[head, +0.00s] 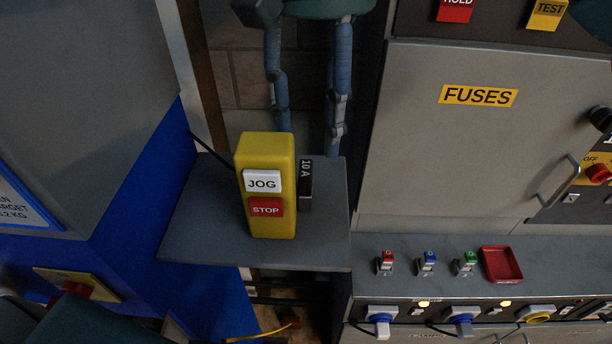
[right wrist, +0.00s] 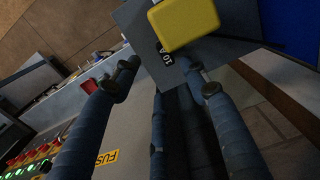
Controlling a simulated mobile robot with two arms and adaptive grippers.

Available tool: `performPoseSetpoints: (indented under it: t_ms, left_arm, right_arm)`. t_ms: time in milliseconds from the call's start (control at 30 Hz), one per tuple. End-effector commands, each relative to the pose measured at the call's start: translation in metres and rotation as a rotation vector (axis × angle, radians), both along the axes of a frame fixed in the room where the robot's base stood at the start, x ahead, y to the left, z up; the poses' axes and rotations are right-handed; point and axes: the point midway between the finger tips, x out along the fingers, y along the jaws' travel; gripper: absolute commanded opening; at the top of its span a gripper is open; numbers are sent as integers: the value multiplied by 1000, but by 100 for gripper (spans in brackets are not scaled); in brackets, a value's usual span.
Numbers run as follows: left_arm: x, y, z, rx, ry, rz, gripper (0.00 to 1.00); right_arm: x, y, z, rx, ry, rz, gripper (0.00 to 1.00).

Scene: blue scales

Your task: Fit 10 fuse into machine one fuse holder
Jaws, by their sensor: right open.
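The 10 A fuse (head: 306,183) is a black block with a white "10 A" label. It stands on a grey shelf (head: 200,225), just right of a yellow JOG/STOP box (head: 266,150) that may hide part of it. My right gripper (head: 308,140) is open and empty, its two blue fingers reaching toward the fuse from behind. In the right wrist view the fuse (right wrist: 164,57) shows just beyond and between the fingertips (right wrist: 160,77), apart from them. The panel labelled FUSES (head: 450,150) looks shut; no fuse holder is visible. My left gripper is not in view.
The yellow box stands close beside the fuse. A ledge on the right carries small red, blue and green items (head: 428,262) and a red tray (head: 502,264). A handle (head: 552,190) is at the panel's right. A blue machine side (head: 130,215) borders the shelf on the left.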

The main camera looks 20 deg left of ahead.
Motion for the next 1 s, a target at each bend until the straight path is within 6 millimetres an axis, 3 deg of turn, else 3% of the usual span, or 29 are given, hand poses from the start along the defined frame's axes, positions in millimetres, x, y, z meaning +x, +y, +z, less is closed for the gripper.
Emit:
performPoseSetpoints:
  t_ms: [200, 333, 467, 733, 1000]
  left_arm:
    - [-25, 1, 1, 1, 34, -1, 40]
    - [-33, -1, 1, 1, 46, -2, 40]
    - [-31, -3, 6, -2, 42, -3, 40]
    - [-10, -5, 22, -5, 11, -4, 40]
    - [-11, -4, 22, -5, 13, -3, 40]
  right_arm:
    - [0, 0, -34, -2, 2, 1, 45]
    - [0, 0, -46, -1, 2, 1, 45]
    - [0, 2, -55, -1, 3, 1, 45]
    - [0, 8, -93, 0, 2, 1, 45]
    - [1, 8, -101, 2, 1, -1, 45]
